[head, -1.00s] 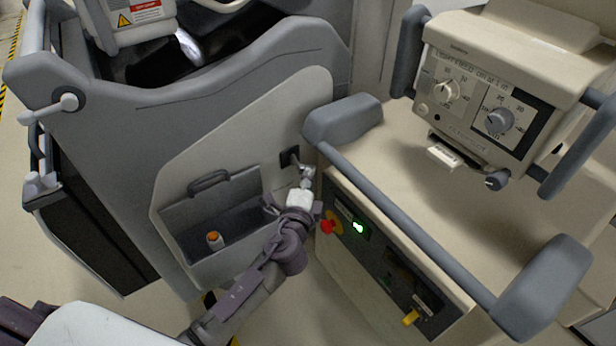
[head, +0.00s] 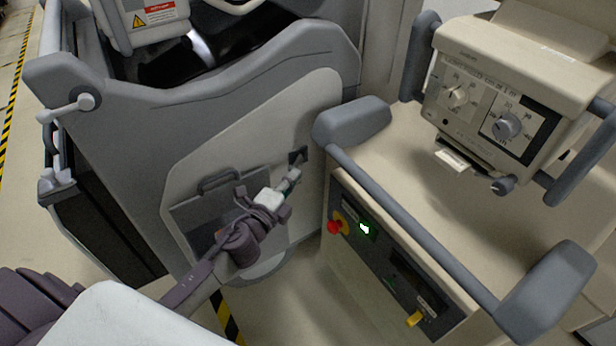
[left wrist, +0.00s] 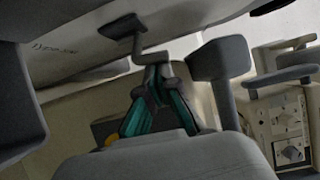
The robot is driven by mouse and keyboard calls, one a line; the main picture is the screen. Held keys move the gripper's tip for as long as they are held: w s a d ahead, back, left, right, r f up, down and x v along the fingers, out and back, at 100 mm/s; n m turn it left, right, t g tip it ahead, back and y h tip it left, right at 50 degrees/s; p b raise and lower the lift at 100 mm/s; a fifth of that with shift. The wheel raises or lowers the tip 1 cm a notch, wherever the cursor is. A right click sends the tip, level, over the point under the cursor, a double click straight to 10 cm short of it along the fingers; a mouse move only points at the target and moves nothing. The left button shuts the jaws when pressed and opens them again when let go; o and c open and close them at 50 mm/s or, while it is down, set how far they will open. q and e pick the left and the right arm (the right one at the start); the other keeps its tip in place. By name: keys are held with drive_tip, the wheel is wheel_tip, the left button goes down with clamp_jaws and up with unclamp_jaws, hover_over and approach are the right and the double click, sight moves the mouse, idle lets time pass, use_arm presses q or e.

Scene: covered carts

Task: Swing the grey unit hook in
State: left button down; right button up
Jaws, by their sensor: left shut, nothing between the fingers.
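The grey unit (head: 180,120) stands at the left in the head view. Its hook (head: 298,156) is a small dark part on the pale side panel, partly hidden by my gripper. In the left wrist view the hook (left wrist: 124,28) is a dark square mount with a bent arm reaching down towards my fingertips. My left gripper (head: 294,176) is shut and empty, with its tips just below the hook. In the left wrist view its teal-lined fingers (left wrist: 156,76) meet at the bent arm's end; I cannot tell whether they touch it. My right gripper is not in view.
A pocket with a dark handle (head: 218,180) lies behind my left arm. A beige cart (head: 400,165) with a grey rail (head: 410,225), red button (head: 335,227) and dial unit (head: 505,95) stands close on the right. Open floor shows at the far left.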

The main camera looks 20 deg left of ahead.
use_arm(q)
drive_tip(key=a, duration=0.4)
drive_tip(key=shift+s, duration=0.1)
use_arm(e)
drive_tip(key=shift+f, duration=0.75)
